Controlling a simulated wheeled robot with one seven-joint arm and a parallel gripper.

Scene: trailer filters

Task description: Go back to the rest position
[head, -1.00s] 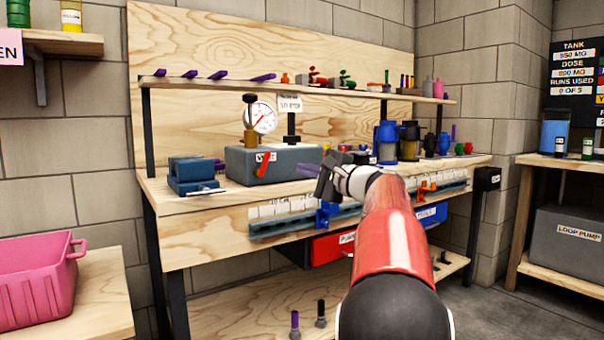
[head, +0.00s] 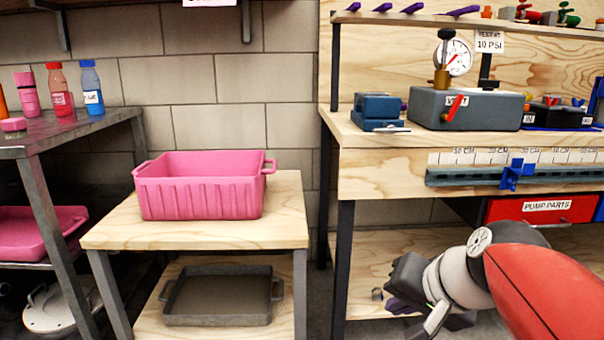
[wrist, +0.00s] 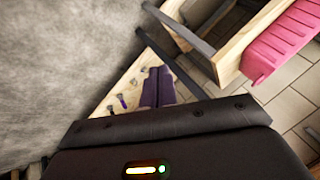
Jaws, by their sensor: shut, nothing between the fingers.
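My gripper (head: 395,300) is at the lower right of the head view, in front of the workbench and below its top. It points down and to the left. In the wrist view my gripper's purple fingers (wrist: 158,88) are together, with nothing between them. My gripper touches nothing that I can see.
A small wooden table (head: 110,236) with a pink tub (head: 200,192) stands left of the workbench (head: 385,180). A grey tray (head: 218,300) lies on its lower shelf. A metal rack (head: 60,220) with bottles is at the far left. A red drawer (head: 540,209) is near my arm.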

